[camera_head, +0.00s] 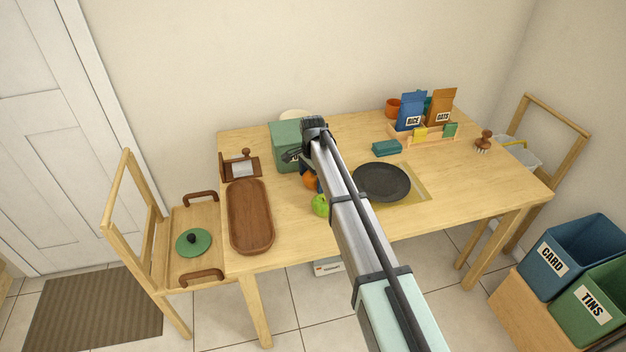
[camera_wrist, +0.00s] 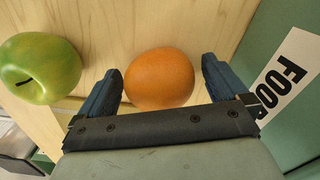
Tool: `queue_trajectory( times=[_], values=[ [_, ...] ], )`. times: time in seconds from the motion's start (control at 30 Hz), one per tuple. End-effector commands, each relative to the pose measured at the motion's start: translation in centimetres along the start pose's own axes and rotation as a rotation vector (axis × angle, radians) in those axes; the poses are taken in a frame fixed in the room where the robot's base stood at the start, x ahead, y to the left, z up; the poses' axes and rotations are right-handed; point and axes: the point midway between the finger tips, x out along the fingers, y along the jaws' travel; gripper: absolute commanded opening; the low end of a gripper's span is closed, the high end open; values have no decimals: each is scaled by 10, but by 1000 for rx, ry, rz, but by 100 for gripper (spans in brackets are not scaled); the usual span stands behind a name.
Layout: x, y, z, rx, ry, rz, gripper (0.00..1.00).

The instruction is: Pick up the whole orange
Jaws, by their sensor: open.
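The whole orange (camera_wrist: 160,79) lies on the wooden table, between the two blue fingers of my gripper (camera_wrist: 162,84) in the wrist view. The gripper is open, with a gap on each side of the orange. In the head view the orange (camera_head: 310,181) shows only partly beside my arm, which hides the rest of it and most of the gripper. A green apple (camera_wrist: 40,68) sits to the left of the gripper in the wrist view, and the apple (camera_head: 320,205) is just nearer the table's front edge in the head view.
A green box (camera_wrist: 291,75) labelled FOOD stands close on the gripper's right in the wrist view; it is the box (camera_head: 284,150) behind the fruit. The table's front right (camera_head: 470,205) is bare.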

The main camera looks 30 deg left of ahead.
Motion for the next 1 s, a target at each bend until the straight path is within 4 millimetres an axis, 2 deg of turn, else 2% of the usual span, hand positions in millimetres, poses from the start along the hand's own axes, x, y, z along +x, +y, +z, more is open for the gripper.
queue_trajectory(
  times=[0.27, 0.87, 1.0],
  values=[
    [3, 0, 0, 0, 0, -1, 98],
    [3, 0, 0, 0, 0, -1, 41],
    [3, 0, 0, 0, 0, -1, 39]
  ],
)
